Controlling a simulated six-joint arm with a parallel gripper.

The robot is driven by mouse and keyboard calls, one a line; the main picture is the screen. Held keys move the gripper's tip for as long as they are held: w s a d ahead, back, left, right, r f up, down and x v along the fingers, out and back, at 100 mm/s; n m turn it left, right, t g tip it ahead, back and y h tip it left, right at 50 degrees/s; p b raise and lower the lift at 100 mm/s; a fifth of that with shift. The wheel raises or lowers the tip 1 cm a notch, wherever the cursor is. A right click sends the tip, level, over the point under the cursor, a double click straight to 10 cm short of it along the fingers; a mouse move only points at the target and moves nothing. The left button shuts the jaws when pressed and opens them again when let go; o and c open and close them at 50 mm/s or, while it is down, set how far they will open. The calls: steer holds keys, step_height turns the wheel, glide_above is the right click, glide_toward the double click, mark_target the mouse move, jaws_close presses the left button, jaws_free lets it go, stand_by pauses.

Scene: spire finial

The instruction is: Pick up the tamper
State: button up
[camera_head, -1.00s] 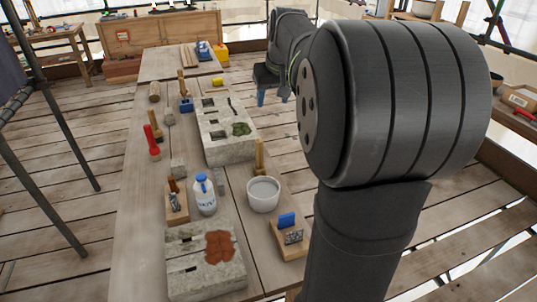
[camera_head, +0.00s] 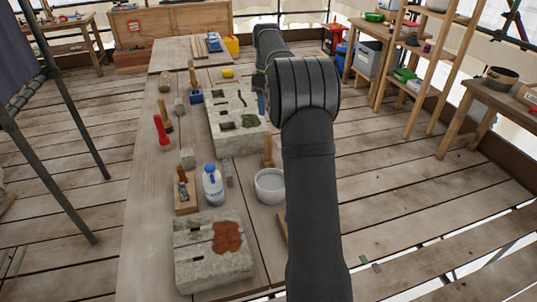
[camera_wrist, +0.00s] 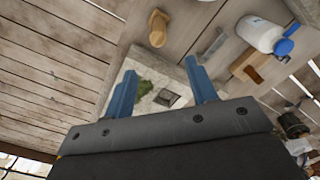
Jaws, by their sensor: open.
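An upright wooden piece with a rounded top (camera_head: 268,150), which looks to be the tamper, stands beside the near right end of the mossy stone block (camera_head: 226,139). It also shows in the wrist view (camera_wrist: 158,28), above and beyond my fingertips. My gripper (camera_wrist: 158,84) is open and empty, its two blue fingers over the mossy stone block (camera_wrist: 150,92). In the head view a blue finger (camera_head: 261,104) shows at the block's right edge; my arm hides the rest. I cannot tell the gripper's exact height.
A white bowl (camera_head: 270,188) stands just in front of the wooden piece. Nearby are a blue-capped bottle (camera_head: 212,186), a wooden block with a tool (camera_head: 184,192), a red-handled tool (camera_head: 161,131) and a stone with a reddish patch (camera_head: 195,266). The bench's left strip is mostly clear.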

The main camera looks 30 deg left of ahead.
mark_target(267, 132)
step_height(267, 132, down, 11)
steer(key=f, duration=0.5)
steer(key=shift+w+d+f, duration=0.1)
steer(key=shift+w+d, duration=0.05)
steer(key=shift+d, duration=0.05)
jaws_close()
